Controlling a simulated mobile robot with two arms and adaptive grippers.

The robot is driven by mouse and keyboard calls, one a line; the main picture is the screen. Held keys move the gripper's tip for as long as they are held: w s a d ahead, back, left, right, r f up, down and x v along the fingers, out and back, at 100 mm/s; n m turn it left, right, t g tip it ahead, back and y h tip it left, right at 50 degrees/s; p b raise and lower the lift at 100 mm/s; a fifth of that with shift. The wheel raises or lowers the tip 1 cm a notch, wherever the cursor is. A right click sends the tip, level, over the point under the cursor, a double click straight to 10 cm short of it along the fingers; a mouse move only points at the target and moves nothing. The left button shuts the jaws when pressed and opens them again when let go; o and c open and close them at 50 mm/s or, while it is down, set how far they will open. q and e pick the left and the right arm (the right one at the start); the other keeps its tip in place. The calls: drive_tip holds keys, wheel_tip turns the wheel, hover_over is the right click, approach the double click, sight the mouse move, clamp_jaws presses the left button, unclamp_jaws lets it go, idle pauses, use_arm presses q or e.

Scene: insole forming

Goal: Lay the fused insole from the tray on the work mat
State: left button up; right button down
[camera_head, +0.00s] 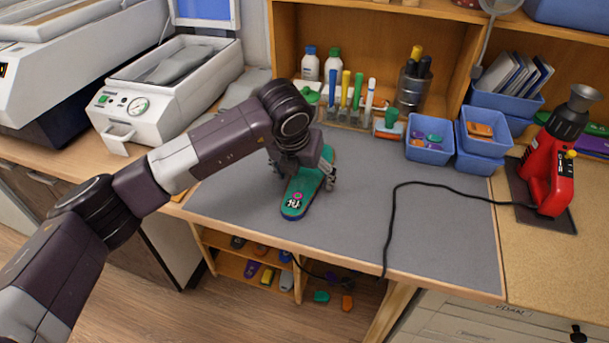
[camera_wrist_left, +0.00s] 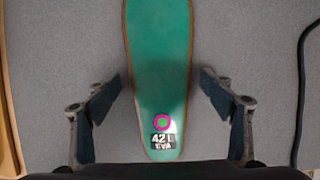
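A green insole (camera_head: 297,196) with a pink ring and a white-on-black "42 EVA" mark lies on the grey work mat (camera_head: 430,235), near its front left. It also shows in the left wrist view (camera_wrist_left: 160,70), running lengthwise away from me. My left gripper (camera_head: 312,178) is low over the insole. In the left wrist view its two fingers (camera_wrist_left: 160,98) stand open on either side of the insole, with mat showing between each finger and the insole's edge. My right gripper is in neither view. The far part of the insole is partly hidden by my arm in the head view.
A white forming machine (camera_head: 150,115) with a gauge stands at the left. Bottles, a tool rack and blue bins (camera_head: 430,150) line the back. A black cable (camera_head: 390,225) crosses the mat to a red tool (camera_head: 548,165) at the right. The mat's middle right is otherwise clear.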

use_arm(q)
drive_tip(key=shift+r, duration=0.15)
drive_tip(key=shift+s+r, duration=0.1)
drive_tip(key=shift+r, duration=0.25)
drive_tip(key=b+v, duration=0.1)
drive_tip(key=v, duration=1)
drive_tip(key=shift+b, duration=0.35)
drive_tip(key=shift+s+f, duration=0.1)
drive_tip(key=shift+s, duration=0.1)
